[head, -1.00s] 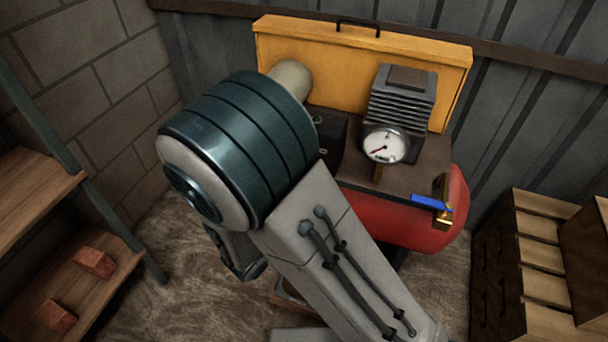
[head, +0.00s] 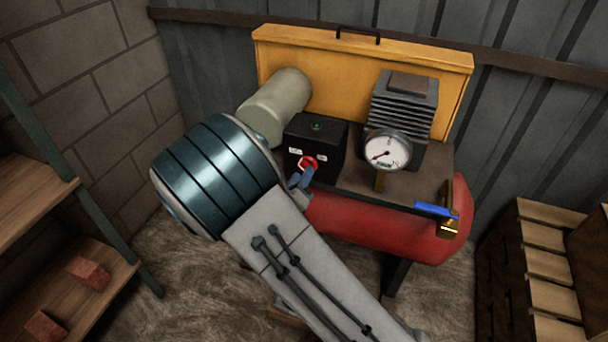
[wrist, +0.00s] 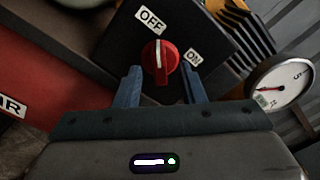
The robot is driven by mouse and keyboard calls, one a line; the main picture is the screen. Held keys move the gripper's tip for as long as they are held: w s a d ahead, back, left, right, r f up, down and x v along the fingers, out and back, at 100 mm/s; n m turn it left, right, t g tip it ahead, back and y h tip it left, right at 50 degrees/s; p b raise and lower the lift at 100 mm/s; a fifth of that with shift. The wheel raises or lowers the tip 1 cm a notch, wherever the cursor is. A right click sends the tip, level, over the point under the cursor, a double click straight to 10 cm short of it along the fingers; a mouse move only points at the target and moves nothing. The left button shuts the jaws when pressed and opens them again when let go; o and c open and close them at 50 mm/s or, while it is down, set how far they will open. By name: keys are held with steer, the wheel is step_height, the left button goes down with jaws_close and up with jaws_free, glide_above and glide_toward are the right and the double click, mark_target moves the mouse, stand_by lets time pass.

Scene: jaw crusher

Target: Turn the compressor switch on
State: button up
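The compressor switch is a red round knob (head: 307,163) on the front of a black box (head: 325,140) on the compressor. In the wrist view the knob (wrist: 160,62) has a white pointer line running up toward the OFF label (wrist: 150,19). The ON label (wrist: 194,57) is to its right. My gripper (wrist: 162,78) is open, its two blue fingers apart on either side of the knob's lower part. In the head view my gripper (head: 301,180) is close to the knob and partly hidden by my arm. I cannot tell whether the fingers touch the knob.
A pressure gauge (head: 387,152) stands right of the box. A blue-handled valve (head: 437,209) is at the right end of the red tank (head: 385,228). A yellow panel (head: 350,75) stands behind. Shelves (head: 100,268) are at left, wooden crates (head: 545,255) at right.

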steer(key=shift+x, duration=1)
